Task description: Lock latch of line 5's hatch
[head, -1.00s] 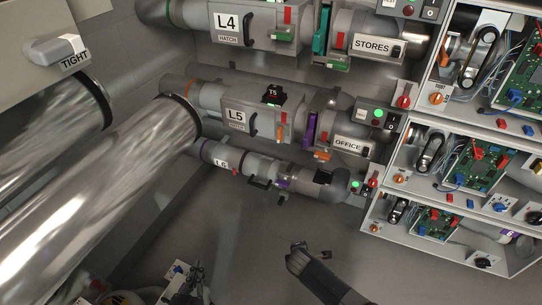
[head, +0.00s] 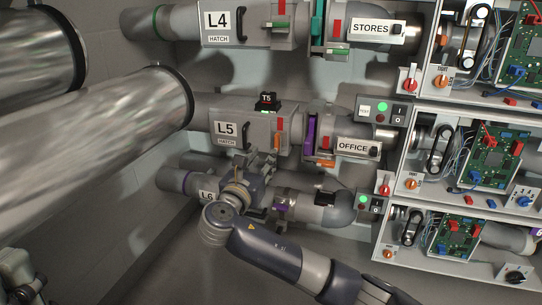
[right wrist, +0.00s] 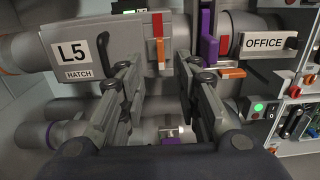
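Line 5's hatch (head: 228,126) is a grey box labelled L5, with a black handle and a red strip (head: 280,124) near its right end. The hatch also shows in the right wrist view (right wrist: 73,38). An orange latch piece (head: 277,142) sits below the red strip. In the right wrist view the orange latch (right wrist: 146,73) shows between my fingertips, partly hidden. My right gripper (right wrist: 157,68) is open and empty, in front of the hatch's lower edge. In the head view its fingers are partly hidden. My left gripper (head: 18,282) is only partly seen at the lower left corner.
A purple gate (head: 310,135) with an orange lever (right wrist: 233,72) stands right of the hatch, beside the OFFICE sign (head: 355,147). Line L6 (head: 205,195) runs below, behind my right arm. A black T5 block (head: 267,100) sits on the hatch. Large shiny pipes fill the left.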

